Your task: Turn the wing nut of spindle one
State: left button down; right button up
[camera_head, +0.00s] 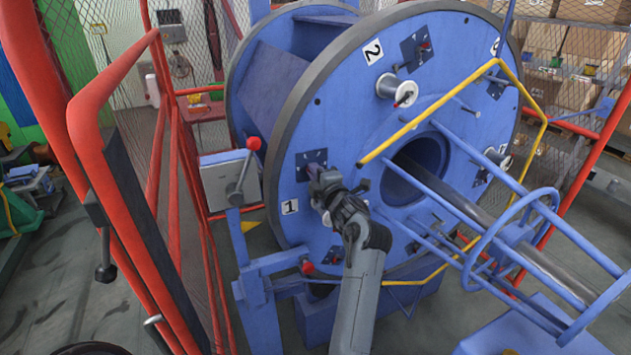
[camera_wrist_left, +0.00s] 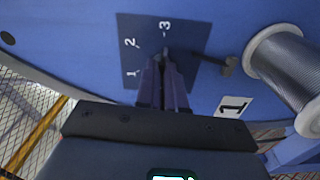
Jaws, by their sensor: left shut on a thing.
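The big blue disc (camera_head: 330,110) carries a dark plate (camera_head: 303,161) just above the label 1 (camera_head: 289,207). My left gripper (camera_head: 316,172) reaches up to this plate. In the left wrist view the plate (camera_wrist_left: 195,38) bears the marks 1, 2 and 3. The fingers of my left gripper (camera_wrist_left: 166,62) are shut at the middle of the plate, close to mark 3. They are shut on the wing nut of spindle one, which they almost wholly hide. My right gripper is in neither view.
A wire spool (camera_wrist_left: 285,70) and a dark lever (camera_wrist_left: 226,65) are right of the fingers in the wrist view. A yellow rail (camera_head: 430,108) and blue bars (camera_head: 490,225) stand right of my arm. A grey box with a red-knobbed lever (camera_head: 240,175) stands left.

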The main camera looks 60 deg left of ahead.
pick_arm(q)
jog(key=shift+n+b, duration=0.5)
jog(key=shift+n, duration=0.1)
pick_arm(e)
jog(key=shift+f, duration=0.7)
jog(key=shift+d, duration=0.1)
pick_arm(q)
jog(key=c, duration=1.2)
grip_release()
jog(key=shift+c, duration=0.2)
jog(key=shift+d, duration=0.15)
